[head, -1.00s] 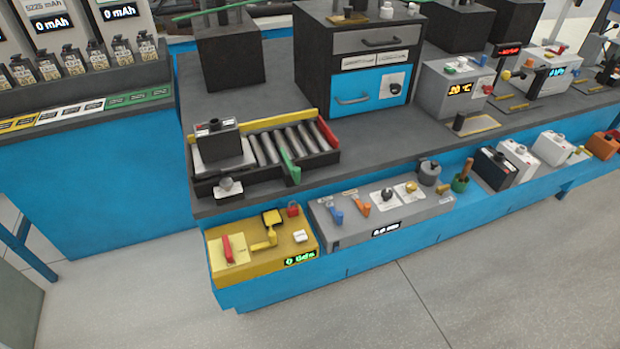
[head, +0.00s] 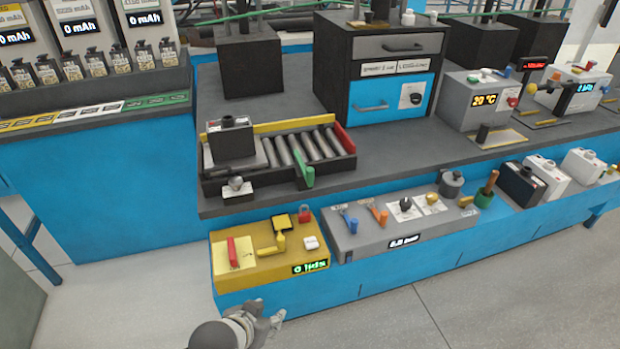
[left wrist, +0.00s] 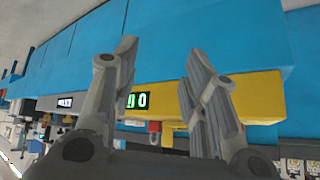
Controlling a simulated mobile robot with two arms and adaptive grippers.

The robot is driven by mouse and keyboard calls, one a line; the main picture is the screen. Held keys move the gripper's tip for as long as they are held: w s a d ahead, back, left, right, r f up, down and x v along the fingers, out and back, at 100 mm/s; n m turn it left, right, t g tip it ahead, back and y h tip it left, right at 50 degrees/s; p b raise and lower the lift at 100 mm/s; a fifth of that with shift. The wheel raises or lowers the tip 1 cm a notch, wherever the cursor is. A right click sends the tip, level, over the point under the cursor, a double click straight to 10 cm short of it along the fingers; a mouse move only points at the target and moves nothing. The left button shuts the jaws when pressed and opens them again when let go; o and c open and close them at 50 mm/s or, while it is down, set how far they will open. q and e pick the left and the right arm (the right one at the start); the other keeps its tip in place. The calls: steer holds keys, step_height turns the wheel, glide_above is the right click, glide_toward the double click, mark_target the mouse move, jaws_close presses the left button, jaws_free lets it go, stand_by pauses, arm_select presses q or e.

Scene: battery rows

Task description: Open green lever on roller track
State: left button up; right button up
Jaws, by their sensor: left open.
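The green lever (head: 307,174) stands at the front right part of the roller track (head: 300,150) on the dark bench top in the head view. A dark battery block (head: 230,140) sits at the track's left end. My left gripper (head: 268,325) is at the bottom of the head view, in front of and below the yellow box, well apart from the lever. In the left wrist view its two fingers (left wrist: 155,75) are spread with nothing between them, and the lever cannot be made out there. My right gripper is not in view.
A yellow box (head: 262,262) with a red lever and a grey control box (head: 400,225) sit on the blue lower ledge below the track. A red stop (head: 344,138) and yellow rail border the track. A blue-fronted cabinet (head: 390,95) stands behind. The floor in front is clear.

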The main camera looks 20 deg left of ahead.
arm_select(q)
steer(key=w+r+t+h, duration=0.1)
steer(key=w+r+t, duration=0.4)
steer(key=w+r, duration=0.45)
steer(key=t+h, duration=0.2)
steer(key=t, duration=0.3)
glide_toward(308, 173)
steer(key=shift+m, duration=0.3)
steer(key=w, duration=0.3)
steer(key=w+d, duration=0.1)
steer(key=w, duration=0.3)
steer(key=w+d, duration=0.1)
steer(key=w, duration=0.3)
steer(key=shift+r, duration=0.1)
steer(key=shift+c, duration=0.2)
jaws_close()
